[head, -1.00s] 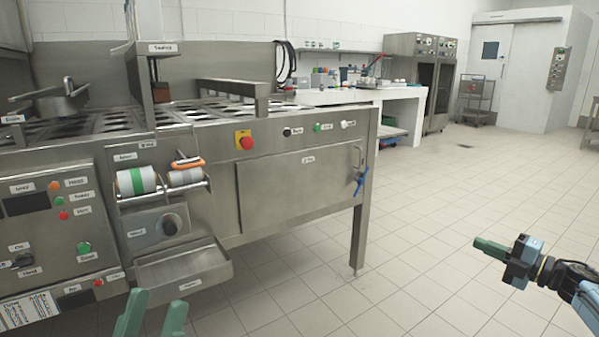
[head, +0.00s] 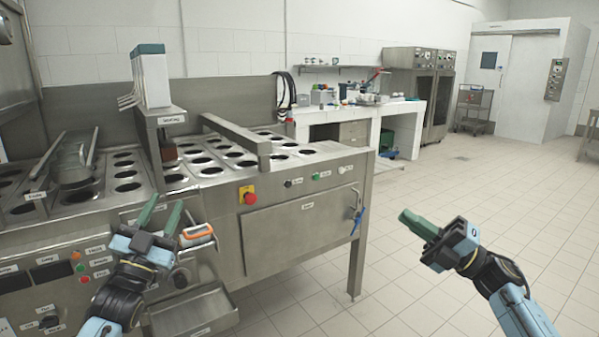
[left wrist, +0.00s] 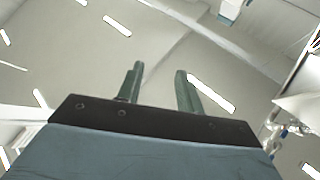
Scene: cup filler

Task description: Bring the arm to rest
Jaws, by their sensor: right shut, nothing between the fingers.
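My left gripper (head: 160,216) is in the head view in front of the cup filler (head: 305,212), its two green fingers apart and pointing up. In the left wrist view, the left gripper (left wrist: 158,84) has a clear gap between its fingers and nothing in it, with the ceiling and lights behind. My right gripper (head: 408,217) is in the head view at the right, over the open floor and clear of the machine. Its green fingers are together and hold nothing.
An orange-handled item (head: 198,236) sits on the machine front, partly hidden by my left gripper. A red emergency button (head: 249,198) and a drip tray (head: 195,313) are nearby. A white bench (head: 400,125) stands behind. The tiled floor (head: 450,190) at the right is free.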

